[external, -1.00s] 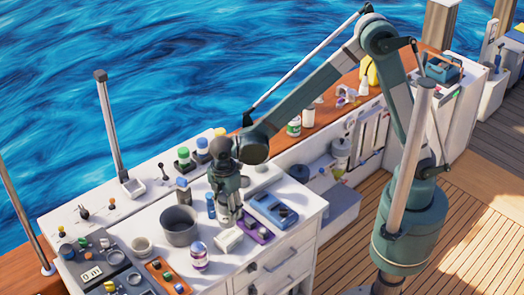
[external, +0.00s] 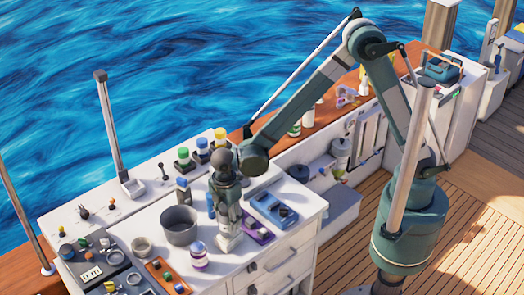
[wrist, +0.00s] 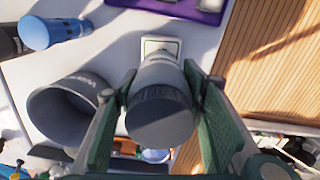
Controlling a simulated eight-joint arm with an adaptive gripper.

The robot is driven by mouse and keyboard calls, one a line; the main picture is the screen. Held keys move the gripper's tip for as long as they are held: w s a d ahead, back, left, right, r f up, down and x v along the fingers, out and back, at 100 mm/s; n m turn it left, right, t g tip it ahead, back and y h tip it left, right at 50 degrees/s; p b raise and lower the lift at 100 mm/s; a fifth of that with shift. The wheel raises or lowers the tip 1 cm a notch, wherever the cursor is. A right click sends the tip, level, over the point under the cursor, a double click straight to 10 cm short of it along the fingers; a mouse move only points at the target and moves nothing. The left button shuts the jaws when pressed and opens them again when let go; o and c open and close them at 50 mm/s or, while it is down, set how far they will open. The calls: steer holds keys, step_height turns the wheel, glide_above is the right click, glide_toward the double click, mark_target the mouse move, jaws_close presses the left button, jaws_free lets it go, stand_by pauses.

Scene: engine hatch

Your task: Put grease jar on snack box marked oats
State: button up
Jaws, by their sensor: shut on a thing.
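The grease jar (wrist: 160,112), with a dark grey ribbed lid and a paler body, is upright between the two green pads of my gripper (wrist: 162,80). My gripper is shut on it. In the external view my gripper (external: 228,224) points down over the worktop. Directly below the jar is a small white box with a green border (wrist: 172,45), likely the oats snack box. Its marking is mostly hidden by the jar. The box also shows under the gripper in the external view (external: 229,244). I cannot tell whether the jar touches the box.
A dark grey pot (external: 180,227) stands close left of my gripper, with a blue bottle (external: 211,206) behind. A purple tray (external: 262,235) lies to the right. A purple-labelled jar (external: 198,258) stands in front. The worktop's front edge is near the box.

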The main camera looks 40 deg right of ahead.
mark_target(226, 206)
steer(key=shift+f, duration=0.6)
steer(key=shift+f, duration=0.2)
steer(key=o, duration=1)
steer(key=shift+o, duration=0.2)
steer(key=shift+r, duration=0.15)
steer(key=shift+r, duration=6.05)
